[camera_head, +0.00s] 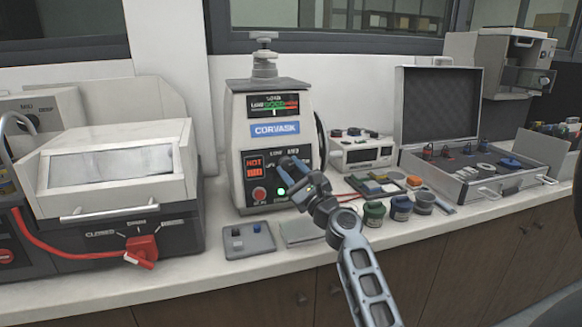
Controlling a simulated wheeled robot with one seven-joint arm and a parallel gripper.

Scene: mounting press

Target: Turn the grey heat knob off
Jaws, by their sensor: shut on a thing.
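The mounting press (238,130) is a white machine with a blue CORVASK label and a dark front panel. The panel has a lit red HOT display (254,166), a red round button (259,194) and a small green light. My gripper (286,183) reaches in from the lower right and is shut at the right part of this panel, on the grey heat knob. The jaws hide most of the knob, so I cannot read which way it points.
A white-lidded machine (112,165) with a red lever (143,249) stands left. A small grey tray (249,241) lies before the press. Several jars (400,208) and an open case (470,186) stand right. The counter's front edge is mostly clear.

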